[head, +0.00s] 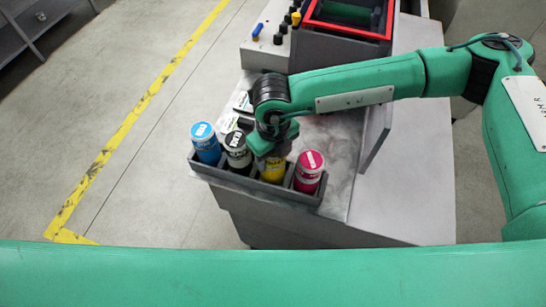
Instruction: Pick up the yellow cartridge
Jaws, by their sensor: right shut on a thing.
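The yellow cartridge (273,171) stands in a grey rack (240,186) at the front of the machine, between the black cartridge and the magenta one. My right gripper (272,150) comes down over it from above and is shut on its top. The gripper hides the cartridge's upper end, and the rack wall hides its lower end. My left gripper is not in view; a green arm link of mine spans the bottom of the picture.
A blue cartridge (205,144), a black cartridge (238,151) and a magenta cartridge (309,170) stand in the same rack, close beside the gripper. Behind is a dark bin with a red rim (345,29) and a panel with knobs (267,42). Floor at left is clear.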

